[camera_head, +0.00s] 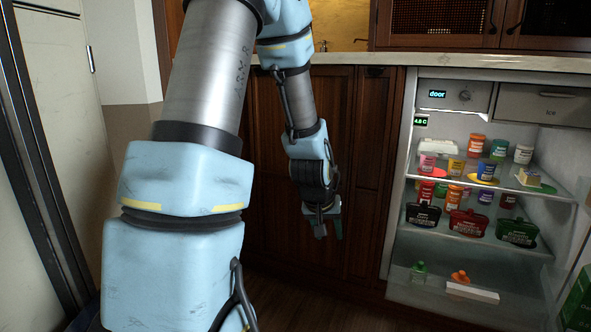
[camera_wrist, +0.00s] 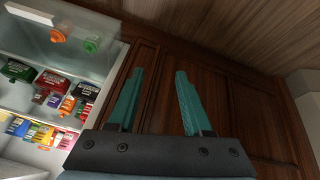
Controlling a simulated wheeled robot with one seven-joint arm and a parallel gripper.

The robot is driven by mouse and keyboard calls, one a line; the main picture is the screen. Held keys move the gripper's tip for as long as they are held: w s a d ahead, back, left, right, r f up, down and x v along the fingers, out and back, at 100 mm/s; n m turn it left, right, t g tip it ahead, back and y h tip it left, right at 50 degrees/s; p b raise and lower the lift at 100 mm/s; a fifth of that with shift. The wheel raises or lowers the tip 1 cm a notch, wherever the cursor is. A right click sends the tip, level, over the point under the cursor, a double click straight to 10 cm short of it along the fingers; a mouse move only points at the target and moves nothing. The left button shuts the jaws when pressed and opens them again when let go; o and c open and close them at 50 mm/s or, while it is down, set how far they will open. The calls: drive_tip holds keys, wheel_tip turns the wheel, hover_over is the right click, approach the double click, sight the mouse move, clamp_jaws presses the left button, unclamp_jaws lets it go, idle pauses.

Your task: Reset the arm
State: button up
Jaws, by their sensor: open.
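My gripper (camera_head: 328,224) hangs at the end of my pale blue and grey arm, in front of the dark wooden cabinet doors (camera_head: 352,120) in the head view. Its fingers point down. In the wrist view my gripper (camera_wrist: 157,98) shows two teal fingers spread apart, with nothing between them but the wooden door behind. The gripper is open and empty, to the left of the fridge.
An open fridge (camera_head: 465,245) at the right holds several jars, dark, red and green packages, and small bottles on its shelves. A counter edge (camera_head: 420,59) runs above the cabinets. Dark floor (camera_head: 300,295) lies below.

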drive_tip(key=s+a+r+n+g+y, duration=0.1)
drive_tip(key=s+a+r+g, duration=0.15)
drive_tip(key=s+a, duration=0.4)
drive_tip(key=s+a+r+g+y, duration=0.1)
drive_tip(key=s+a+r, duration=0.35)
drive_tip(key=a, duration=0.35)
wheel_tip(320, 180, up, 37)
drive_tip(key=p, duration=3.8)
drive_tip(key=shift+s+p, duration=0.4)
drive_tip(key=shift+o, duration=0.2)
drive_tip(key=shift+a, duration=0.1)
